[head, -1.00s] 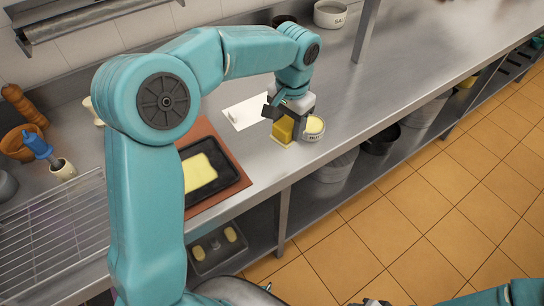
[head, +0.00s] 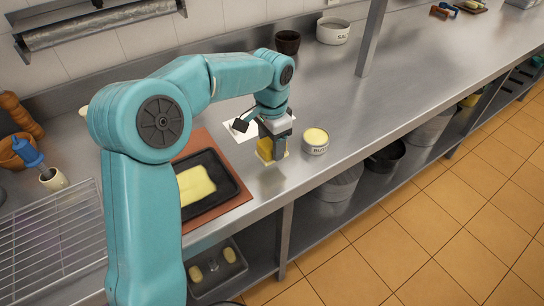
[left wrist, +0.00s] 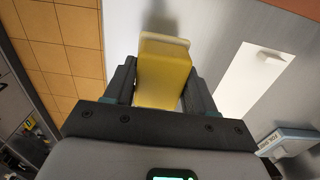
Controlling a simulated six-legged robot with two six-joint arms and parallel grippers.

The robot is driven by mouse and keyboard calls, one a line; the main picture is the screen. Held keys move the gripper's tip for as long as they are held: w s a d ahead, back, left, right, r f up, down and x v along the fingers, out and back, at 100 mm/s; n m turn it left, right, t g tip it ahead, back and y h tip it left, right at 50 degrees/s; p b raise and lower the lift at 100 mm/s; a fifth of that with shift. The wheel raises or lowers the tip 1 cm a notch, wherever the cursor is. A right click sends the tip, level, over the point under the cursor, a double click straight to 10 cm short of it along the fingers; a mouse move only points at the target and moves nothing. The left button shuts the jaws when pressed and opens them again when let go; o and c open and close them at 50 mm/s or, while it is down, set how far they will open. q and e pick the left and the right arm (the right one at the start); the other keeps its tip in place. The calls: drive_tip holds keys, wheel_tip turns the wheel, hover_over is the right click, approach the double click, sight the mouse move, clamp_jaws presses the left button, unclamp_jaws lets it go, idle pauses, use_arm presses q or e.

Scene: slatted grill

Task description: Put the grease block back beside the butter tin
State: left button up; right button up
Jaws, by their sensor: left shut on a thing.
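The grease block (head: 265,149) is a yellow block between the fingers of my left gripper (head: 273,146). In the left wrist view the block (left wrist: 163,75) sits between both jaws, its far end sticking out past them. It is at or just above the steel counter; I cannot tell whether it touches. The butter tin (head: 315,141) is a round pale tin with yellow contents and lettering, standing upright just right of the gripper with a small gap. The tin is not visible in the left wrist view. My right gripper is not in view.
A dark tray (head: 227,176) with a yellow slab lies on a reddish board left of the gripper. A white sheet (head: 238,113) lies behind it. A wire rack (head: 50,235) is at the left. The counter's front edge is close; counter beyond the tin is clear.

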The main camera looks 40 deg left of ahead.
sight(271, 156)
use_arm(q)
drive_tip(key=shift+f, duration=2.35)
drive_tip(key=shift+s, duration=0.1)
drive_tip(key=shift+f, duration=0.2)
drive_tip(key=o, duration=0.9)
drive_tip(key=shift+o, duration=0.2)
drive_tip(key=shift+r, duration=0.15)
wheel_tip(271, 156, up, 12)
drive_tip(key=shift+r+p, duration=0.1)
drive_tip(key=shift+p, duration=0.2)
